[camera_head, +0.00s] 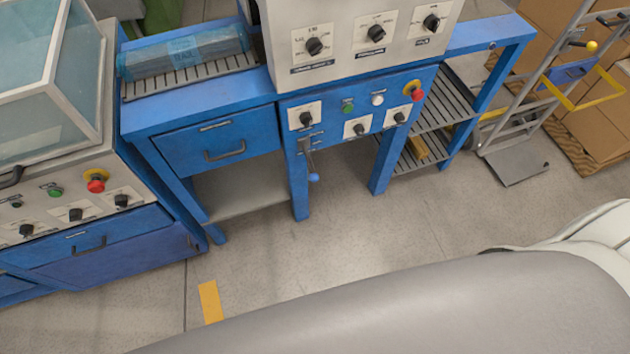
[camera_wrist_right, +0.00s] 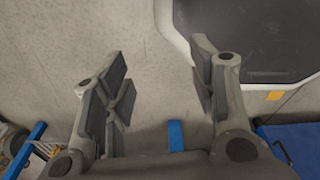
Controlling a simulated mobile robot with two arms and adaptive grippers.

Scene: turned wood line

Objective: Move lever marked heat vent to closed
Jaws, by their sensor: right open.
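A lever (camera_head: 311,164) with a blue knob at its end hangs down below the front panel (camera_head: 335,115) of the blue workbench in the head view. Its marking is too small to read. Knobs, a green button, a white button and a red stop button sit on the same panel. My right gripper (camera_wrist_right: 160,85) is open and empty in the right wrist view, with bare floor between its fingers. The lever cannot be made out in that view. My left gripper is not in view.
A blue drawer (camera_head: 218,143) is beside the panel. A glass-topped machine (camera_head: 50,90) stands at the left. A hand truck (camera_head: 540,100) and cardboard boxes (camera_head: 600,100) stand at the right. The floor (camera_head: 330,235) before the workbench is clear.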

